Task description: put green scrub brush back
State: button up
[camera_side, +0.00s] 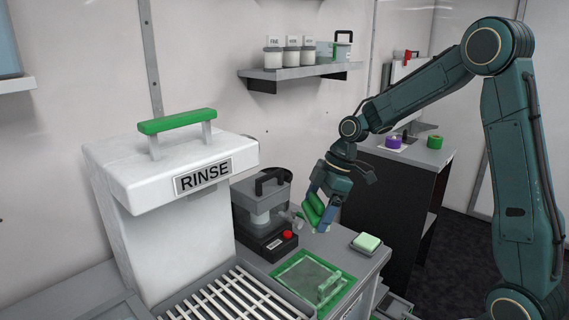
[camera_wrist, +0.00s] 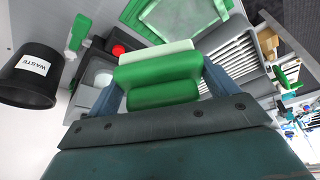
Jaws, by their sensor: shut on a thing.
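The green scrub brush (camera_side: 315,207) is between the fingers of my gripper (camera_side: 319,212), held in the air above the grey counter. In the wrist view, its green body (camera_wrist: 158,70) spans the two blue fingers, with a pale bristle side (camera_wrist: 155,51) beyond it. My gripper also shows in the wrist view (camera_wrist: 160,88), shut on the brush. The brush is apart from the counter, left of and above a small dish with a pale green pad (camera_side: 367,242). The fingers hide part of the brush.
A green-framed panel with a handle (camera_side: 295,272) lies in the counter below. A grey machine with a red button (camera_side: 265,238) stands just left of my gripper. The RINSE unit (camera_side: 165,170) and slatted rack (camera_side: 235,295) are further left. A black WASTE bin (camera_wrist: 27,82) shows in the wrist view.

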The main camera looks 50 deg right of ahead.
jog(key=d+r+m, duration=0.2)
jog(key=d+r, duration=0.5)
jog(key=d, duration=0.3)
jog(key=shift+t+h, duration=0.3)
jog(key=f, duration=1.6)
jog(key=shift+w+d+f, duration=0.15)
jog(key=shift+w+d, duration=0.05)
jog(key=shift+w, duration=0.2)
jog(key=shift+f, duration=0.1)
jog(key=shift+f, duration=2)
jog(key=shift+f, duration=0.1)
jog(key=o, duration=0.7)
